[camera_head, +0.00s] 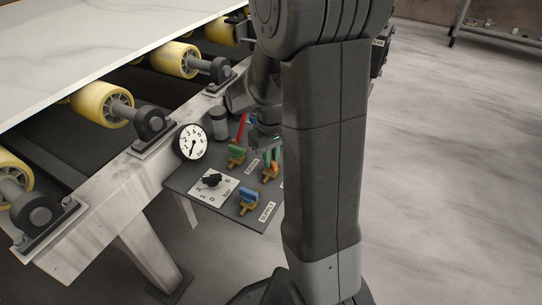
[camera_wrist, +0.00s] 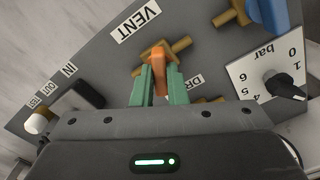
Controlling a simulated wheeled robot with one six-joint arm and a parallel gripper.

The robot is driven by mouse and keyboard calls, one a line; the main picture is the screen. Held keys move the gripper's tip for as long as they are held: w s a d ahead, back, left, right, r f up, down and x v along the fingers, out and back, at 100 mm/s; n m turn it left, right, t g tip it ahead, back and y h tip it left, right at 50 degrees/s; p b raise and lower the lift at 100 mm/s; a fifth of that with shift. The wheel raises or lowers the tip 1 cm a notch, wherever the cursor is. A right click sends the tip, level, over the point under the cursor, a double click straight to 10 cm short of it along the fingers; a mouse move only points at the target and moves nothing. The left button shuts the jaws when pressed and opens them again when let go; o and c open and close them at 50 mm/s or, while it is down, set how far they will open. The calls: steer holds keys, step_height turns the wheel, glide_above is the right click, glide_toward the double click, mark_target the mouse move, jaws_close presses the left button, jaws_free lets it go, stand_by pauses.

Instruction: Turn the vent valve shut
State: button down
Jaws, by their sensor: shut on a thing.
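The vent valve's orange handle (camera_wrist: 157,58) sits on a brass body (camera_wrist: 180,45) beside the VENT label (camera_wrist: 136,20) in the wrist view. My gripper (camera_wrist: 161,76) has its two green fingers on either side of the handle and is shut on it. The handle lies at an angle across the brass body; the exact angle is hard to tell. In the head view the orange handle (camera_head: 270,173) shows just left of my arm, with the green fingers (camera_head: 271,157) at it. My arm hides the VENT label there.
The grey panel (camera_head: 208,203) also carries a green-handled drain valve (camera_head: 237,151), a blue-handled supply valve (camera_head: 249,195), a black dial knob (camera_head: 212,180) and a pressure gauge (camera_head: 191,142). A roller conveyor with a stone slab (camera_head: 90,45) stands left.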

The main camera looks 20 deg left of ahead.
steer(key=n+p, duration=0.2)
steer(key=shift+r+n, duration=0.15)
steer(key=shift+n, duration=0.15)
steer(key=shift+n+p, duration=0.85)
steer(key=shift+n, duration=0.85)
steer(key=c, duration=1.4)
jaws_free()
steer(key=shift+c, duration=0.2)
step_height(320, 180, up, 14)
steer(key=p, duration=0.4)
steer(key=shift+f, duration=0.25)
